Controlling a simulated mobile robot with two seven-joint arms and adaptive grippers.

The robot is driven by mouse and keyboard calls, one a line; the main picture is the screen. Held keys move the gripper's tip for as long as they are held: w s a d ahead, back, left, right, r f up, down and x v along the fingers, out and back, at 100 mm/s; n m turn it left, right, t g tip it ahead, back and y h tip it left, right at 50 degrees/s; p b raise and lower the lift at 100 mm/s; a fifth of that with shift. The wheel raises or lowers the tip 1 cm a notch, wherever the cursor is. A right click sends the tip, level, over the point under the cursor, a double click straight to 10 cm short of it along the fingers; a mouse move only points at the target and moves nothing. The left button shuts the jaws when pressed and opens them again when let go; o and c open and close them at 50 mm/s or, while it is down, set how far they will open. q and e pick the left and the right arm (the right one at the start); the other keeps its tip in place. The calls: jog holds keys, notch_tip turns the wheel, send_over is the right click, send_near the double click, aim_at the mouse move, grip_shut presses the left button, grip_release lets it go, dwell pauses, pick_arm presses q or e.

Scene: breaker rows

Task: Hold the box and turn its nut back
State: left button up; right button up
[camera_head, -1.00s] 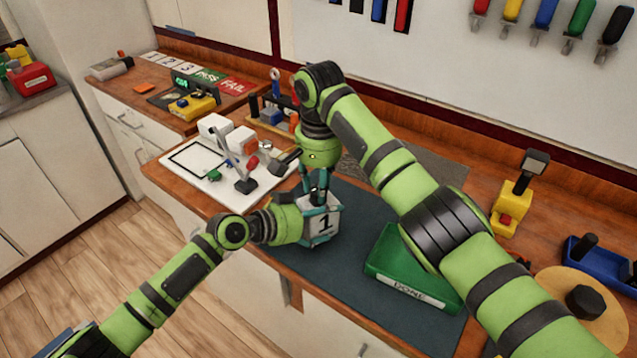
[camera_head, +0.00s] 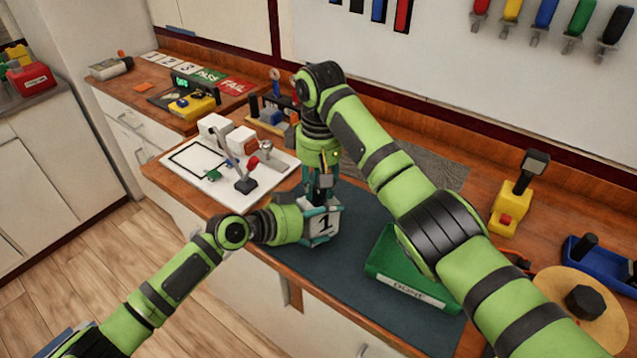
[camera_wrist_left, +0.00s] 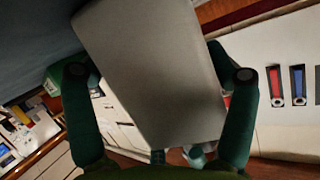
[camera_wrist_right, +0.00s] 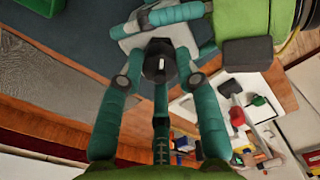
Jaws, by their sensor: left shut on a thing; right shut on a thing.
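The grey box (camera_head: 324,224) with a label reading "1" is over the dark blue mat (camera_head: 345,262). My left gripper (camera_head: 318,232) is shut on the box from the left; in the left wrist view a broad grey face of the box (camera_wrist_left: 150,70) lies between its fingers. My right gripper (camera_head: 321,198) points down from above and is shut on the nut. In the right wrist view the dark six-sided nut (camera_wrist_right: 160,60) with a pale mark sits between its fingertips, above the box (camera_wrist_right: 128,32). The nut is mostly hidden in the head view.
A green tray marked DONE (camera_head: 378,268) stands right of the box, close under my right arm. A white board (camera_head: 207,185) with a lever tool lies to the left. A yellow tool (camera_head: 507,213) stands at the right. The mat's front part is clear.

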pick_arm(q)
jog(key=shift+s+f, duration=0.15)
jog(key=shift+f, duration=0.15)
pick_arm(e)
jog(key=n, duration=0.5)
jog(key=shift+s+a+n, duration=0.1)
jog(key=shift+a+n, duration=0.1)
jog(key=shift+n, duration=0.1)
jog(key=o, duration=1.2)
jog(key=shift+c, duration=0.2)
jog(key=shift+d+r, duration=0.1)
jog(key=shift+r, duration=0.45)
notch_tip(320, 180, up, 11)
